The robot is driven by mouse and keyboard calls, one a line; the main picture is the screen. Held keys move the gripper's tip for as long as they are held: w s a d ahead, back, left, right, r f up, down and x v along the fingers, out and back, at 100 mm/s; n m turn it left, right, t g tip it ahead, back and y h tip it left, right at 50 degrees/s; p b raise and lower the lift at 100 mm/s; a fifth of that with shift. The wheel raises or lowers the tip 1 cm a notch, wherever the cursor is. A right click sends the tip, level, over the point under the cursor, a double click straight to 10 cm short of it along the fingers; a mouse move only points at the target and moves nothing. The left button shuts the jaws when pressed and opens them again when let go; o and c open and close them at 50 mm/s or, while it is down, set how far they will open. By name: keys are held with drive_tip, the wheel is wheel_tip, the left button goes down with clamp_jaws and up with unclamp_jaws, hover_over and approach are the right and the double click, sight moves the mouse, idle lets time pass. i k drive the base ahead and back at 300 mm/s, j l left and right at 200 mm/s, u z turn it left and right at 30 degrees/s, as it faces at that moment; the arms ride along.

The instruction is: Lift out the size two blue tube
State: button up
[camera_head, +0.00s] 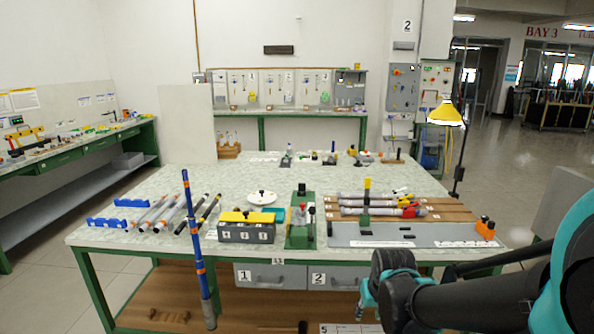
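A long blue tube (194,236) with orange bands and a grey lower end stands nearly upright, slightly tilted, at the table's front left. It overlaps the table edge in the picture, and its grey end (208,312) shows below the tabletop. What holds it up cannot be seen. Several thinner rods (158,213) lie slanted beside two blue notched rests (107,222). Size marks on the tubes are too small to read. My arm (395,285) shows folded at the lower right, apart from the blue tube. No gripper fingers can be made out.
The speckled table (400,172) holds a grey box with a yellow top (246,217), a green fixture (301,228), a wooden rack of grey tubes (440,207) and a grey tray (345,235). Drawers (268,276) marked 1 and 2 sit below. A yellow lamp (445,113) stands behind right.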

sight(184, 172)
drive_tip(key=i+j+u, duration=0.9)
drive_tip(key=j+z, duration=0.5)
drive_tip(key=j, duration=0.3)
